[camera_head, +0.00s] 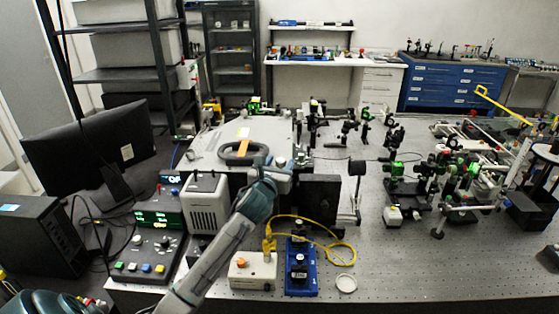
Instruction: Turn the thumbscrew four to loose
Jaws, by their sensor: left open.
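My left arm reaches up from the bottom edge, and my left gripper (283,167) is at the front right corner of a white-topped housing (205,150) with a dark ring-shaped handle. The gripper is open, but its fingers are small and hard to make out. A small grey knob-like part shows close to the fingers; I cannot tell whether it is thumbscrew four or whether the fingers touch it. No thumbscrew can be clearly singled out, and the arm hides part of the housing's front. My right gripper is not in view.
A black panel (321,199) stands just right of the gripper. A blue-based device (300,279), a white box (252,271) and a yellow cable (345,247) lie in front. A grey control unit (205,205) stands left of the arm.

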